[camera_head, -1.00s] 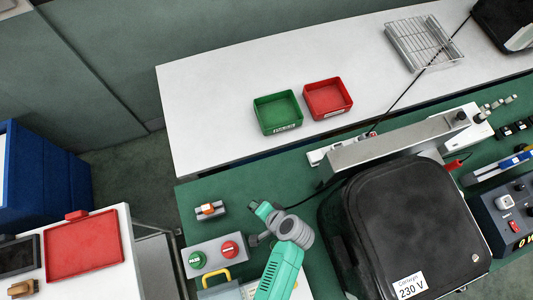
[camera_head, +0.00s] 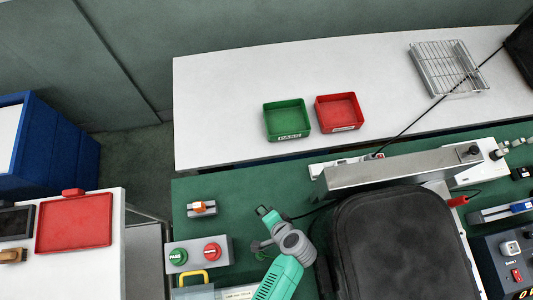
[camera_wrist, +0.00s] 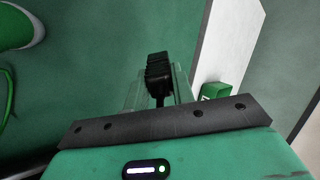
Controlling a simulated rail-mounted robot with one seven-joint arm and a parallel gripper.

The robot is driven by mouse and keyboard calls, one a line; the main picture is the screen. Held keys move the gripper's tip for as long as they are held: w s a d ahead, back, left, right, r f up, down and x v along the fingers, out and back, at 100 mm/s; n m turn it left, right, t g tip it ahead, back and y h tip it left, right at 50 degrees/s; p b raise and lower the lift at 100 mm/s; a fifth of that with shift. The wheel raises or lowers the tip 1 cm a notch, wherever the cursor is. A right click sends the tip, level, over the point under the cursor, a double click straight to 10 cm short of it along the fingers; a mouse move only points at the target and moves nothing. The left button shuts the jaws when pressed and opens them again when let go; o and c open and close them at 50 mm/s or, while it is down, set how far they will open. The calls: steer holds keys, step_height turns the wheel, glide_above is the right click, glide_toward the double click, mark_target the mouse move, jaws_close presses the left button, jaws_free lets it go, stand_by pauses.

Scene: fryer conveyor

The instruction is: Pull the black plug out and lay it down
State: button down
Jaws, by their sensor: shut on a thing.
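My gripper (camera_head: 264,213) is over the green worktop, to the left of the black fryer-like appliance (camera_head: 400,245). In the wrist view (camera_wrist: 158,85), its fingers are shut on the black plug (camera_wrist: 158,70), a dark ribbed block with a narrow lower part. The green floor or mat lies behind it there. The plug cannot be made out in the head view. A dark cord (camera_head: 318,209) runs from near my gripper toward the appliance. A pale socket strip (camera_head: 340,164) lies behind the long metal bar; I cannot tell which sockets are filled.
A green tray (camera_head: 287,121) and a red tray (camera_head: 338,113) stand on the white table behind. A wire rack (camera_head: 448,68) is at the right. A button box (camera_head: 198,252) and an orange-and-grey part (camera_head: 201,208) are left of my gripper. Green worktop is free around them.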

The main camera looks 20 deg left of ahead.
step_height(320, 180, down, 5)
steer(key=b, duration=0.4)
steer(key=shift+f+b, duration=0.15)
steer(key=shift+b, duration=0.2)
steer(key=c, duration=1.1)
jaws_free()
